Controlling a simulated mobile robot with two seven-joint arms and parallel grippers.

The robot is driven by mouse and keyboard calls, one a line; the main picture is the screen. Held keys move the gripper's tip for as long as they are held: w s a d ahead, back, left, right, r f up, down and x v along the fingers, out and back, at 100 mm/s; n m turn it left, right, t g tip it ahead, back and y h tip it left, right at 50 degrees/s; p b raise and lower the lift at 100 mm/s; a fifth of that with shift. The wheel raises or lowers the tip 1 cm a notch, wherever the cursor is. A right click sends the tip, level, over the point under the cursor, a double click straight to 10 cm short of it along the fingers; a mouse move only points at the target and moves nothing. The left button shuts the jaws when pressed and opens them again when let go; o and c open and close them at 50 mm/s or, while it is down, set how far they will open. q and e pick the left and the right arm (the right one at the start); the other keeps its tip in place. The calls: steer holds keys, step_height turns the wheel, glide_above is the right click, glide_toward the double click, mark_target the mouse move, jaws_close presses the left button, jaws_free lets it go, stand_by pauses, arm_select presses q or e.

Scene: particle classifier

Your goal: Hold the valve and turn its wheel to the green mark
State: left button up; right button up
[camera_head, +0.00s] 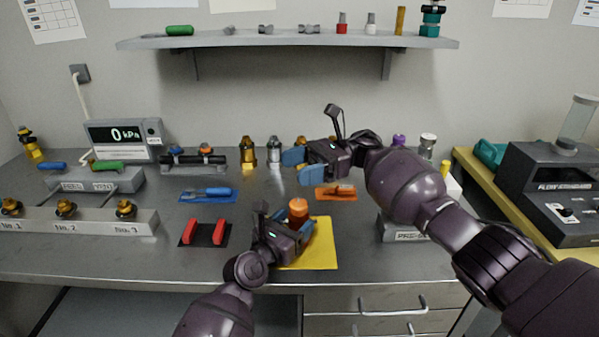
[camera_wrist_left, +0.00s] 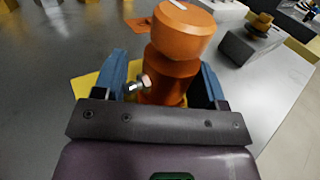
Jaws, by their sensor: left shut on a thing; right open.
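The orange valve (camera_head: 298,205) stands upright over the yellow mat (camera_head: 325,252), with its round wheel on top. In the left wrist view the wheel (camera_wrist_left: 182,28) has a pale mark on its top, cut by the frame edge, and a silver bolt sticks out of the body. My left gripper (camera_head: 300,232) is shut on the valve's body below the wheel, one blue finger on each side. My right gripper (camera_head: 296,166) is open and empty, above and behind the valve, apart from it. I cannot make out a green mark on the valve.
Red handles lie on a black mat (camera_head: 188,234) to the left. A blue-handled tool (camera_head: 207,192) and an orange one (camera_head: 336,191) lie behind. Several brass fittings stand further back. A grey block (camera_head: 395,226) stands at right. The table's front edge is close.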

arm_select(q)
steer(key=o, duration=1.4)
steer(key=shift+o, duration=0.2)
steer(key=shift+s, duration=0.1)
